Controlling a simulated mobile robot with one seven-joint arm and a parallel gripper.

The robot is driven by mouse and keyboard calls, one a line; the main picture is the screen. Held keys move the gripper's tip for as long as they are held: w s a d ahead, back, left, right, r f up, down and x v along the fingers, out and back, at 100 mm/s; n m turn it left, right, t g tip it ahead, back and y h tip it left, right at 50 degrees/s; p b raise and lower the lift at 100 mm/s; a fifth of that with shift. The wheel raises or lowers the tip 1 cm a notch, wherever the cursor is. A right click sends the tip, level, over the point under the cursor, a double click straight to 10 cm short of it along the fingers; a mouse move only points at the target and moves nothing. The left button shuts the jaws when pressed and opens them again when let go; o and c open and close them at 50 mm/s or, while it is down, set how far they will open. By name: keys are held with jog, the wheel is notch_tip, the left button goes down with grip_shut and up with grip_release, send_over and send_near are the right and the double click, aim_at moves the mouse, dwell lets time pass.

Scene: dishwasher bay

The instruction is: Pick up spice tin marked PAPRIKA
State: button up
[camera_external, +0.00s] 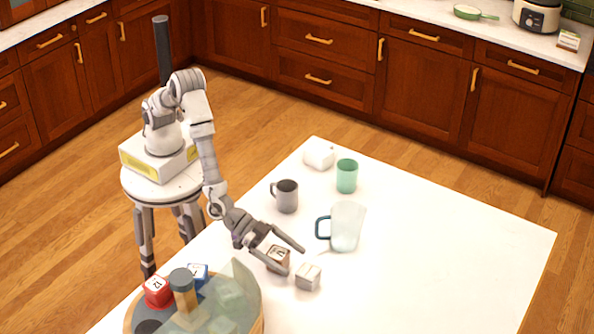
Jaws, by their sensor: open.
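No label reading PAPRIKA can be made out, so I cannot tell which object is the spice tin. My gripper (293,260) is open, low over the white table near its left edge. A small brown and pale block (278,257) shows between its two fingers; I cannot tell whether they touch it. A small grey-white cube (308,277) sits just beyond the fingertips, to the lower right. A red block (157,291) and a blue block (197,272) with dark marks stand at the round wooden-edged holder, partly hidden.
The round holder (262,318) has a grey-topped post and a clear panel. A clear pitcher with a blue handle (346,228), grey mug (287,197), green cup (347,176) and white object (318,155) stand behind my gripper. The table's right side (460,260) is clear.

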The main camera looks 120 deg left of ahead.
aim_at(306, 274)
jog(key=shift+x, duration=2.6)
jog(key=shift+r, duration=0.1)
jog(key=c, duration=1.4)
